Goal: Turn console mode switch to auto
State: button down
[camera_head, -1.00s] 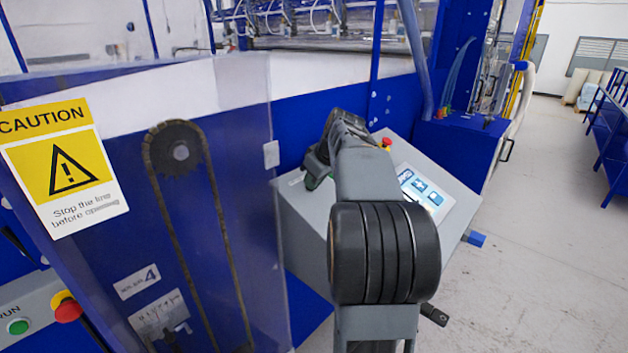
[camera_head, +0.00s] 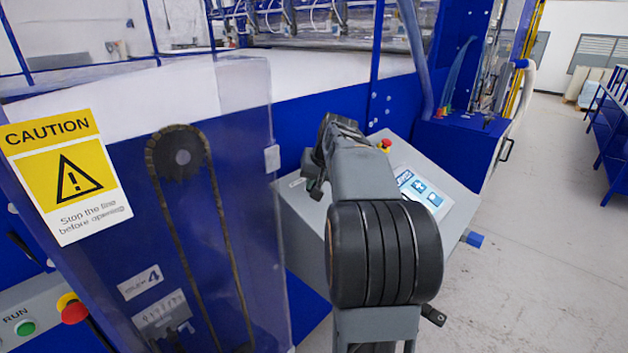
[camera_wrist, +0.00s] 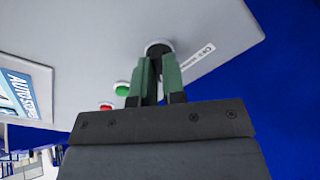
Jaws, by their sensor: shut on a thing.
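The grey console (camera_head: 300,222) stands in the middle of the head view, partly hidden by my arm. In the wrist view its pale panel (camera_wrist: 100,40) fills the upper part. The mode switch (camera_wrist: 158,44) is a dark round knob with a pale ring around it. The two green fingers of my gripper (camera_wrist: 159,68) are shut on this knob and hide much of it. Which way the knob points cannot be seen. In the head view my gripper (camera_head: 315,188) is at the console's left side, and the switch is hidden there.
The panel carries a green button (camera_wrist: 122,89), a red button (camera_wrist: 106,105) and a screen (camera_head: 420,189). A red emergency button (camera_head: 384,145) is at the console's back. A guard with a caution sign (camera_head: 66,180) stands left. The floor (camera_head: 530,230) at right is clear.

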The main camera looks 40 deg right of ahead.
jog(key=shift+f+m, duration=0.25)
jog(key=shift+m, duration=0.15)
jog(key=c, duration=1.3)
grip_release()
jog(key=shift+s+a, duration=0.1)
jog(key=shift+a, duration=0.05)
jog(key=shift+c, duration=0.2)
jog(key=shift+o, duration=0.7)
jog(key=shift+r, duration=0.15)
jog(key=v, duration=1.3)
jog(key=shift+r, duration=0.3)
